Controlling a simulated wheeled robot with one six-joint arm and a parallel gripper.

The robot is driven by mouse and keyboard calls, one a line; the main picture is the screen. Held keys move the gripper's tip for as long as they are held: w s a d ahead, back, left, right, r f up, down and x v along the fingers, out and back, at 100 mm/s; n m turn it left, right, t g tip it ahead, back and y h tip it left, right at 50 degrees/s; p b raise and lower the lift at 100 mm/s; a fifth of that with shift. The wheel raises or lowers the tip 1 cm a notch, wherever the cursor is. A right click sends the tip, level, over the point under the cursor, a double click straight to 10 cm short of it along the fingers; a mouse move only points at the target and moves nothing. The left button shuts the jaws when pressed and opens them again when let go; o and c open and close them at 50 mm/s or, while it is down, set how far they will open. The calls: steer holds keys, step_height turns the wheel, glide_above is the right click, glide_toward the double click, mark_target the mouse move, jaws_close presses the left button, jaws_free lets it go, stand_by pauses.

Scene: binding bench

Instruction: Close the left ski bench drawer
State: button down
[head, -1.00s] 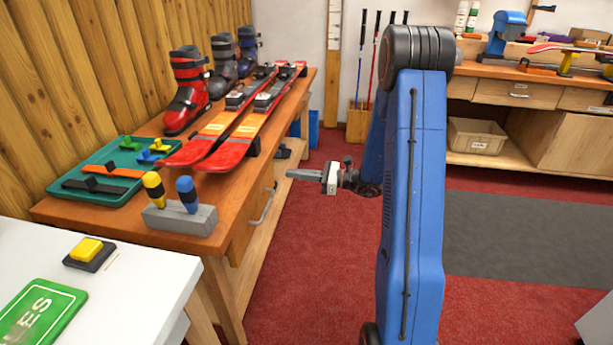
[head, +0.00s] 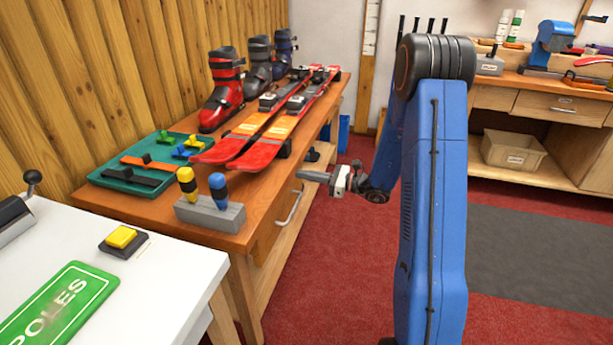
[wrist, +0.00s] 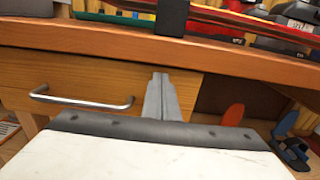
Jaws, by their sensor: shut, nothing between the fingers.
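The ski bench drawer has a plain wooden front (head: 266,229) with a metal bar handle (head: 289,207), under the edge of the bench top. In the wrist view the drawer front (wrist: 62,74) fills the left middle, with its handle (wrist: 82,102) at the left. It sits close under the bench top; I cannot tell whether it is fully flush. My gripper (head: 300,175) is shut and empty, pointing towards the bench front. In the wrist view its fingertips (wrist: 160,77) lie over the right part of the drawer front, right of the handle. Contact cannot be told.
The bench top (head: 150,205) carries red skis (head: 255,137), ski boots (head: 224,90), a green tray (head: 103,180) and a grey tool block (head: 212,215). A white table (head: 165,280) stands at the near left. Red carpet (head: 335,270) is open beside the bench.

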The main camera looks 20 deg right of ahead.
steer(key=x, duration=0.3)
steer(key=shift+w+a, duration=0.2)
stand_by(0.3)
